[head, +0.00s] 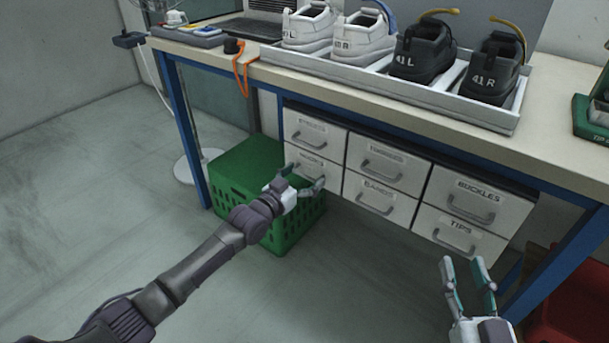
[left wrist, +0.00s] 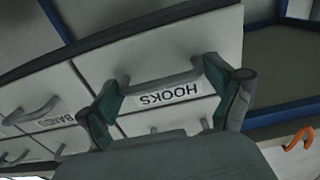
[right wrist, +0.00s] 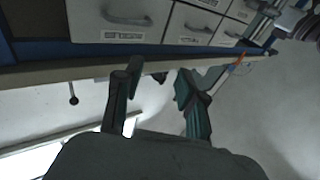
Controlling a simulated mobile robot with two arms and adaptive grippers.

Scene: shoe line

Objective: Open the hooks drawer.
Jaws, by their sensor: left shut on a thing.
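The hooks drawer (head: 334,181) is the white lower-left drawer under the bench, with a grey bar handle. Its face looks about flush with its neighbours. In the left wrist view the HOOKS label (left wrist: 168,96) appears upside down beside the handle (left wrist: 158,84). My left gripper (head: 303,178) is at this drawer's front, its two fingers at the handle's two ends, shut on it. The gripper hides part of the drawer front in the head view. My right gripper (head: 463,262) is open and empty, in front of the bench below the tips drawer (head: 455,240).
A green crate (head: 255,165) stands on the floor left of and below the hooks drawer, close to my left gripper. The bands drawer (head: 400,215) is to the right. Shoes in a white tray (head: 440,98) stand on the bench (head: 560,140). The floor at left is clear.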

